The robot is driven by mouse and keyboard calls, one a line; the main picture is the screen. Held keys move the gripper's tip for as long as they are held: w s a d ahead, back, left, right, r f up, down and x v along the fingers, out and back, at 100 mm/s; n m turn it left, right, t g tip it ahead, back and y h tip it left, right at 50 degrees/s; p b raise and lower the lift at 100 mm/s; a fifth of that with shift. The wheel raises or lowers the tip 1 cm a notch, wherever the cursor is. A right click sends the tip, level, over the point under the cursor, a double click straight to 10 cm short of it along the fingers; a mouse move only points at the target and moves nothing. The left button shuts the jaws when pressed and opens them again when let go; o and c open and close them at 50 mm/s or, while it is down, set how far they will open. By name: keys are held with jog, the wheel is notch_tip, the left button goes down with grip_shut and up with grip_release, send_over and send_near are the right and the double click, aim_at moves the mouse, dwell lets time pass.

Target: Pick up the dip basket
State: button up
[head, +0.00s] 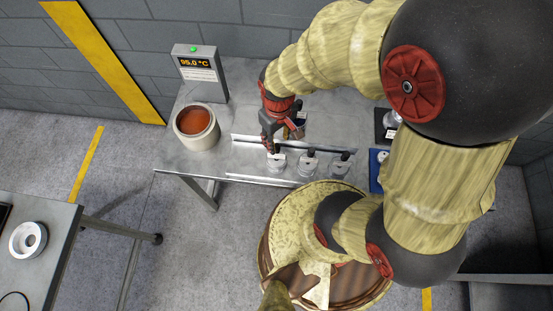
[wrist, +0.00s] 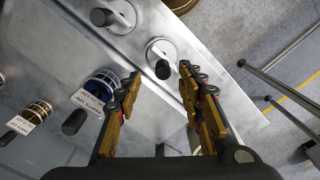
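My gripper (wrist: 160,78) is open, its two yellow fingers apart with nothing held between them. In the wrist view, a round metal piece with an upright black knob (wrist: 162,68) lies just beyond the fingertips, in line with the gap. In the head view, my gripper (head: 269,143) points down over the metal bench near the leftmost of three knobbed metal pieces (head: 277,163). Two tagged, basket-like cylinders with black knobs stand to the left in the wrist view, one blue-banded (wrist: 99,84) and one amber (wrist: 38,108). I cannot tell which piece is the dip basket.
A pot of orange liquid (head: 197,127) stands left on the bench, before a display unit (head: 200,72) reading 95.0 °C. A metal rail (head: 248,139) runs along the bench. A blue item (head: 377,170) lies right. Another table (head: 45,222) stands lower left.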

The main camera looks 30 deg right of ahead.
aim_at(276, 146)
jog(key=f, duration=0.4)
jog(key=shift+a+f+b, duration=0.2)
jog(key=shift+f+b, duration=0.05)
jog(key=shift+b, duration=0.05)
jog(key=shift+c, duration=0.5)
grip_shut()
dwell(0.4)
jog(key=shift+w+r, duration=0.1)
